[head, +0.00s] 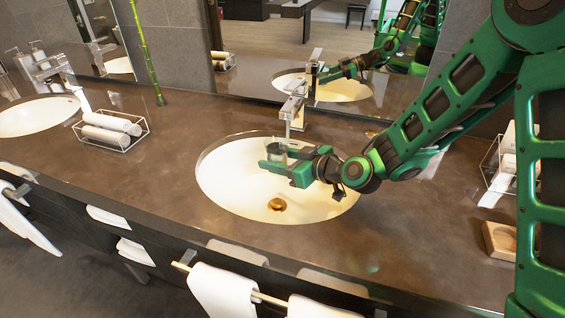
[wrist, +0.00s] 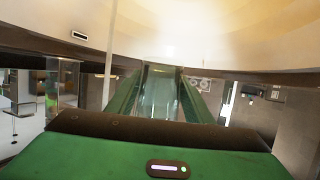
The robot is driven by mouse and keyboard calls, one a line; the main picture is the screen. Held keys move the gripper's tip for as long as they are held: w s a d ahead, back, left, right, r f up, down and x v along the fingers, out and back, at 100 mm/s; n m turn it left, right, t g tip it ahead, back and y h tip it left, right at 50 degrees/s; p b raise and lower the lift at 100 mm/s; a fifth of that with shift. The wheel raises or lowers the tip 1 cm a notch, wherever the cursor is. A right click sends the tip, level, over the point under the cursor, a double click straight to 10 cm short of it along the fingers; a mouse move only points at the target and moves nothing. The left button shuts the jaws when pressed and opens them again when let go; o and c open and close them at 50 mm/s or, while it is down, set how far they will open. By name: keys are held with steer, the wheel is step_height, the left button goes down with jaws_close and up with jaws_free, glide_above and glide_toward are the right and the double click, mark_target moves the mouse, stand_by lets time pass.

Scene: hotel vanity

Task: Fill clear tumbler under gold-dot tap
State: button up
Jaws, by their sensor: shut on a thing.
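My gripper (head: 277,160) is over the right basin, shut on the clear tumbler (head: 280,151). The tumbler is hard to make out between the green fingers. In the wrist view my gripper (wrist: 160,90) shows the see-through tumbler (wrist: 160,98) between its two fingers. The chrome tap (head: 293,103) stands at the basin's back edge, with its spout just above the tumbler. A thin pale streak (head: 288,130) drops from the spout toward the tumbler and looks like running water. A gold dot on the tap is too small to tell, and the tumbler's water level cannot be told.
The white right basin (head: 235,185) has a gold drain (head: 277,204). A wire rack with rolled towels (head: 110,128) and a left basin (head: 38,116) are to the left. A wooden block (head: 499,240) is at the right. A mirror (head: 300,60) stands close behind the tap.

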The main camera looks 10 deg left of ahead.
mark_target(274, 143)
steer(key=shift+s+a+r, duration=0.1)
steer(key=shift+s+r, duration=0.3)
steer(key=shift+r, duration=0.8)
steer(key=shift+s+r, duration=0.35)
steer(key=shift+r, duration=0.8)
steer(key=shift+s+a+r, duration=0.1)
steer(key=shift+s+r, duration=0.3)
steer(key=shift+r, duration=0.8)
steer(key=shift+d, duration=0.1)
